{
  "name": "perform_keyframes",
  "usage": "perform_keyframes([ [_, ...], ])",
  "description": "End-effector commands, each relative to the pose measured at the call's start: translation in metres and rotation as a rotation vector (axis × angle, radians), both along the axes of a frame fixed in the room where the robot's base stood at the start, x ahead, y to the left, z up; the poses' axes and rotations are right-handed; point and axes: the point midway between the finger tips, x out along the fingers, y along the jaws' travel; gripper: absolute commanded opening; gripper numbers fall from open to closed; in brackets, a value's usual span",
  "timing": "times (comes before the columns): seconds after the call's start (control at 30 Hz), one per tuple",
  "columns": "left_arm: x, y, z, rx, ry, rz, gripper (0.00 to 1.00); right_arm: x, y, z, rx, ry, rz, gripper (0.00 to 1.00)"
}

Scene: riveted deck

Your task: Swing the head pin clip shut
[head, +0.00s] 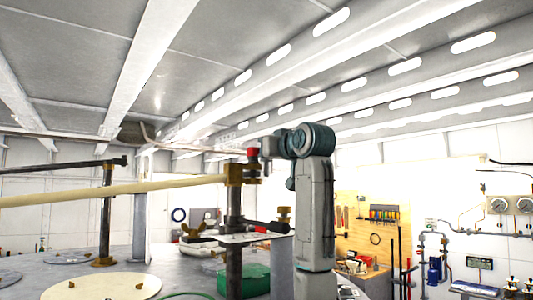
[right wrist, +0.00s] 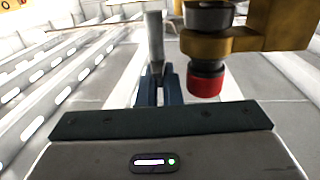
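In the head view a dark post stands at the middle with a brass head fitting (head: 236,176) at its top. A long pale wooden pole (head: 120,190) runs from the left to this fitting. A red knob (head: 253,153) sits at the fitting's top right; in the right wrist view the red knob (right wrist: 205,82) is beside the brass bracket (right wrist: 255,30). My right gripper (head: 265,152) is just right of the red knob. Its dark blue fingers (right wrist: 160,85) are close together, apart from the knob; whether they hold anything is unclear. My left gripper is out of view.
A second dark post (head: 106,215) with an arm stands at left. A green box (head: 244,280) lies beyond the central post. A tool board (head: 370,225) and wall pipes are at right. Ceiling beams run overhead.

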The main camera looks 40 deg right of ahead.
Motion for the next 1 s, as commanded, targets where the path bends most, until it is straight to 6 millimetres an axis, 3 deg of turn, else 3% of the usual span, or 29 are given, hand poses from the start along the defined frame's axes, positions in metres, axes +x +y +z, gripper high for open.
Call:
perform_keyframes([
  [0.23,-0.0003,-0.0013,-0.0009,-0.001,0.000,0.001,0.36,0.0016,0.0014,-0.0008,0.000,0.002,-0.033,0.00],
  [0.6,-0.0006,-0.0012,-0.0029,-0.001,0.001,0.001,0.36,0.0015,0.0008,-0.0007,0.001,0.003,-0.243,0.00],
  [1.0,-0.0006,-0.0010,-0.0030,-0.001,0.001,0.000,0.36,0.0006,0.0000,-0.0006,0.001,0.002,-0.269,0.00],
])
